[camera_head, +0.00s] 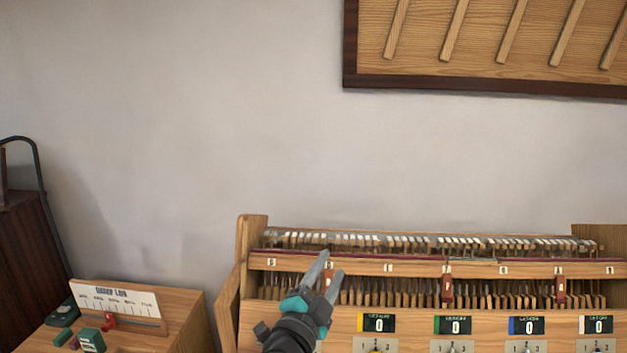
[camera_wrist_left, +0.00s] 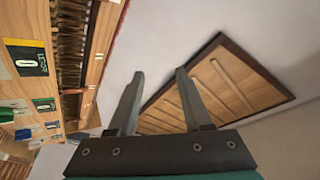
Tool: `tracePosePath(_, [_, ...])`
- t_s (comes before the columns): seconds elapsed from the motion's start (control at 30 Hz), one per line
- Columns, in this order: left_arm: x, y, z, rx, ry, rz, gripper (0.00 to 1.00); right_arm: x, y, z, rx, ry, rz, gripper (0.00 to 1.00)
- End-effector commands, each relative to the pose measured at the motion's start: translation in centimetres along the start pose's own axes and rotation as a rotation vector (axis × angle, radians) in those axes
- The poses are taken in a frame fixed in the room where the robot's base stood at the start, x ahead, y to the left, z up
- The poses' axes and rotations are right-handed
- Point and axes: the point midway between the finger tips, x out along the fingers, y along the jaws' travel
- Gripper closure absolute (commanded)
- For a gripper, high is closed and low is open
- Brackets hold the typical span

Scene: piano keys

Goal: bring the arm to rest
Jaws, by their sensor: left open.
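My left gripper (camera_head: 326,272) is raised in front of the wooden piano-key cabinet (camera_head: 400,266), near its left part. Its two grey fingers point up and stand apart, with nothing visible between them. In the left wrist view the two fingers (camera_wrist_left: 155,95) are also spread and empty. Beyond them show the wall and the framed wooden panel (camera_wrist_left: 215,85). The cabinet (camera_wrist_left: 95,75) lies along the left side of that view. My right gripper is not in view.
Several counters reading 0 (camera_head: 379,323) line the cabinet front. A side table (camera_head: 185,318) at left carries a white chart card (camera_head: 118,300) and small green and red items. A dark case (camera_head: 22,260) stands at far left. The wall above the cabinet is bare up to the panel (camera_head: 485,78).

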Motion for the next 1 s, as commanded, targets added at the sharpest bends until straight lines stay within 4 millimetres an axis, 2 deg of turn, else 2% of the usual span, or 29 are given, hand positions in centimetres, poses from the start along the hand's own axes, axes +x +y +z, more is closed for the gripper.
tracePosePath(0.03, [-1.9, 0.1, 2.2, -0.083, -0.105, -0.013, 0.51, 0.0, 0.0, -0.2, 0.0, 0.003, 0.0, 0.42])
tracePosePath(0.17, [-7.2, 0.7, 7.6, -0.275, -0.372, -0.02, 0.51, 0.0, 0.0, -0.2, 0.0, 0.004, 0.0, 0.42])
tracePosePath(0.2, [-9.2, 1.1, 9.1, -0.332, -0.455, -0.014, 0.51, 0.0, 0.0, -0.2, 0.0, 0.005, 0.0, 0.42])
tracePosePath(0.27, [-12.3, 2.0, 10.9, -0.414, -0.576, 0.003, 0.51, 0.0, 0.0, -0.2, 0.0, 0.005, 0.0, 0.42])
tracePosePath(0.4, [-20.4, 4.5, 13.9, -0.585, -0.847, 0.076, 0.51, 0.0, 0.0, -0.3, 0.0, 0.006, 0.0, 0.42])
tracePosePath(0.5, [-25.8, 6.1, 14.4, -0.682, -1.007, 0.144, 0.51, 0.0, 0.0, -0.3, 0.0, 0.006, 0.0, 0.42])
tracePosePath(0.6, [-30.1, 7.2, 14.2, -0.747, -1.123, 0.209, 0.51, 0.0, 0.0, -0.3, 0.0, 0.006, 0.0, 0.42])
tracePosePath(0.8, [-36.5, 8.5, 12.7, -0.834, -1.287, 0.324, 0.51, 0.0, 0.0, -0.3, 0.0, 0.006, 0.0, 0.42])
tracePosePath(1.0, [-41.8, 9.1, 10.6, -0.891, -1.414, 0.437, 0.51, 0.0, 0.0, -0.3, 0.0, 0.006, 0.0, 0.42])
